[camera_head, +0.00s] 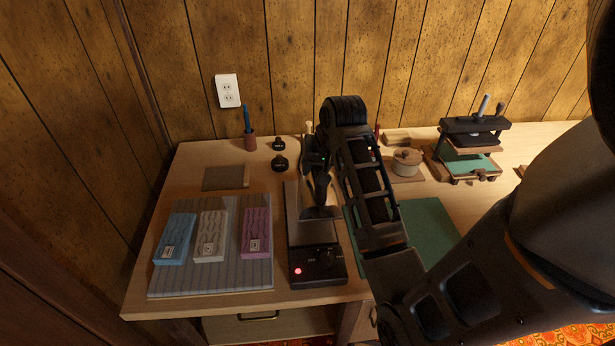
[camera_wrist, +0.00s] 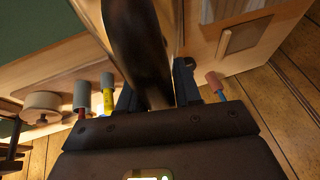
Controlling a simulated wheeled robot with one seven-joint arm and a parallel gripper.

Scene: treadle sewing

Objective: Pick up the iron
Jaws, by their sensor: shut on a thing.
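The iron is a dark, rounded bar that fills the space between my fingers in the wrist view (camera_wrist: 140,45). My gripper (camera_wrist: 155,98) is shut on it, one finger on each side. In the head view my gripper (camera_head: 318,178) is over the long heater base (camera_head: 318,262), which has a dark front box, a knob and a lit red lamp. A dark end, seemingly the iron's (camera_head: 320,212), shows below my fingers above the base. Whether it touches the base I cannot tell, as my arm hides part of it.
A grey ribbed mat (camera_head: 210,283) with blue, white and purple blocks lies left of the base. A green mat (camera_head: 430,222) lies right, partly behind my arm. A round pot (camera_head: 406,163) and a press (camera_head: 472,140) stand farther right.

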